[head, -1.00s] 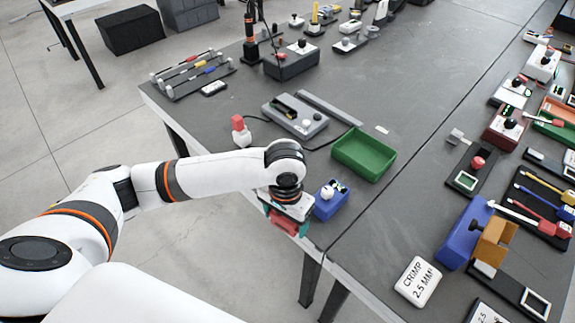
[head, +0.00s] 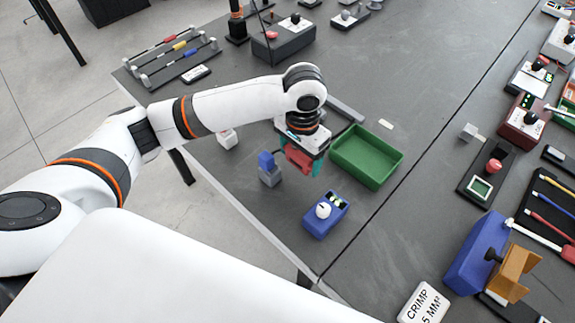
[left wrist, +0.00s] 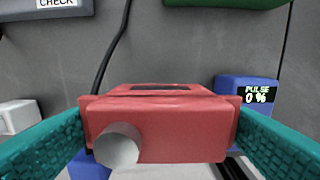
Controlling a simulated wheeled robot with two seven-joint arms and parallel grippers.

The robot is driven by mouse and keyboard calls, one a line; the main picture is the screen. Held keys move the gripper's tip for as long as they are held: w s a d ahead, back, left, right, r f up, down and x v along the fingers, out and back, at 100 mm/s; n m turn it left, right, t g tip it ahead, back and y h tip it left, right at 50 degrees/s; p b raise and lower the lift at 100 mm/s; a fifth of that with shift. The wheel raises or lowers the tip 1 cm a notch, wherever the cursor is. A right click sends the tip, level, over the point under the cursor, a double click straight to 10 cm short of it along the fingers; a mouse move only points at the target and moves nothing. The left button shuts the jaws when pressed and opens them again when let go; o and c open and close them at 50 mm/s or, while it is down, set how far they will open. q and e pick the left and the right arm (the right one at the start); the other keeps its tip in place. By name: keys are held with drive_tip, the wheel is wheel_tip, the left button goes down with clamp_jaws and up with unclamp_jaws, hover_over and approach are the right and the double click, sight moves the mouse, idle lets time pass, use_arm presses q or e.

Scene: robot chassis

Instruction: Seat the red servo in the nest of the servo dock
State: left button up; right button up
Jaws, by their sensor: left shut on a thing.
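My left gripper (head: 302,160), with teal fingers, is shut on the red servo (head: 299,158). The left wrist view shows the servo (left wrist: 160,122) level between both fingers, with a pale round shaft facing the camera. A blue box (head: 326,214) with a white knob and a display stands right of and nearer than the gripper; the display reads "PULSE 0 %" (left wrist: 258,95). I cannot tell for certain which unit is the servo dock, and no empty nest shows clearly. The servo hides what lies beneath it. My right gripper is not in view.
A small grey block with a blue top (head: 268,168) stands close left of the gripper. A green tray (head: 367,156) lies to its right. A grey unit labelled CHECK (left wrist: 50,7) stands beyond. The table's near edge runs below; bare table lies right of the blue box.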

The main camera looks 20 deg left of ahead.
sight(299, 165)
use_arm(q)
drive_tip(key=f, duration=0.3)
drive_tip(key=shift+s+f, duration=0.1)
drive_tip(key=shift+s, duration=0.15)
wheel_tip(299, 165, down, 4)
drive_tip(key=shift+w+r, duration=0.1)
drive_tip(key=shift+f, duration=0.35)
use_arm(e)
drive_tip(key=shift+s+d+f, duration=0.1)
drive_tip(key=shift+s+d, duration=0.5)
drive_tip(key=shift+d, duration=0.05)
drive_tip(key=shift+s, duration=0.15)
use_arm(q)
drive_tip(key=o, duration=0.8)
drive_tip(key=shift+f, duration=0.1)
drive_tip(key=shift+o, duration=1.4)
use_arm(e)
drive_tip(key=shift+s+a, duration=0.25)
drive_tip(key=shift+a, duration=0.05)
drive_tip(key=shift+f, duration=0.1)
